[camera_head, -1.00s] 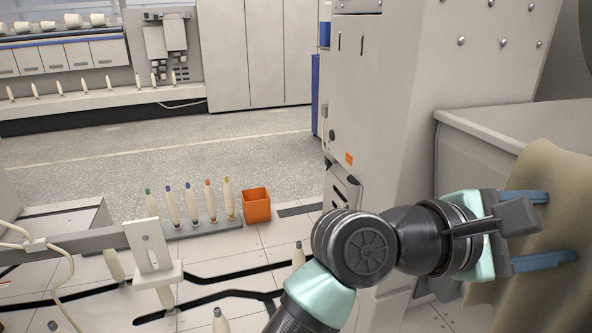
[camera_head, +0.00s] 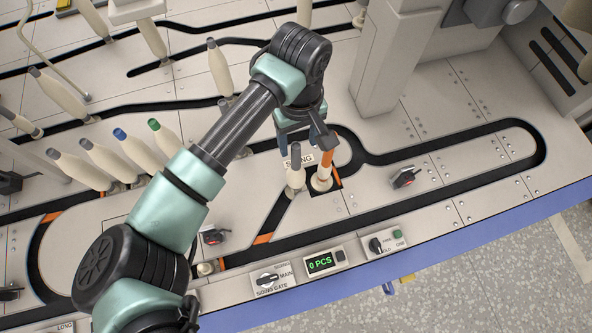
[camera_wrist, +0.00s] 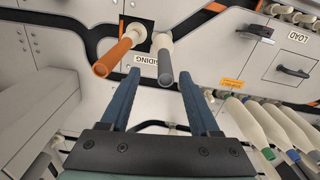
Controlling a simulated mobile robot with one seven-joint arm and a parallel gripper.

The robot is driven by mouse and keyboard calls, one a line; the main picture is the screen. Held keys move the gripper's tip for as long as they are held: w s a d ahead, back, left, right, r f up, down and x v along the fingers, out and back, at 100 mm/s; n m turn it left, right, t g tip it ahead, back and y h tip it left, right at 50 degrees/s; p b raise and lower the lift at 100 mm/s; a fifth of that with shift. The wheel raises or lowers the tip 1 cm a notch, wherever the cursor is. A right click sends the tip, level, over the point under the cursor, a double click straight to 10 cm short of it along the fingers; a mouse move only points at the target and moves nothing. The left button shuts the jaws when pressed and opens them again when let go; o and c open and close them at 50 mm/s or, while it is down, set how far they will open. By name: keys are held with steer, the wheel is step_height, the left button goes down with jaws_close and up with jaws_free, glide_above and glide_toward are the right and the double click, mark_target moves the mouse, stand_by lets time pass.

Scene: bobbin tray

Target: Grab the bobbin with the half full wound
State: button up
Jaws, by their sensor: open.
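My gripper (camera_head: 303,146) is open and points down at two upright bobbins near the "SIDING" label. A grey-tipped bobbin (camera_head: 296,178) has a cream lower part. In the wrist view the grey-tipped bobbin (camera_wrist: 164,63) shows its tip between and just beyond the fingertips of my gripper (camera_wrist: 160,76), with no visible grip. An orange bobbin (camera_head: 325,166) stands to its right, mostly bare orange tube with cream at its base. In the wrist view the orange bobbin (camera_wrist: 117,52) is left of the fingers. I cannot tell for certain which one is half wound.
Several fuller cream bobbins (camera_head: 75,172) with coloured tips stand at the left; they show at lower right in the wrist view. A black track (camera_head: 440,150) loops around the pale deck. A counter box (camera_head: 322,263) and switches line the front edge. The right deck is mostly clear.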

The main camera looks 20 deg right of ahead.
mark_target(296, 158)
steer(key=f+b, duration=0.1)
steer(key=f, duration=0.1)
steer(key=f+b, duration=0.1)
steer(key=f, duration=0.1)
steer(key=f+b, duration=0.1)
steer(key=f, duration=0.1)
steer(key=shift+s+a+f, duration=0.2)
steer(key=shift+a+f, duration=0.1)
jaws_close()
stand_by(1.2)
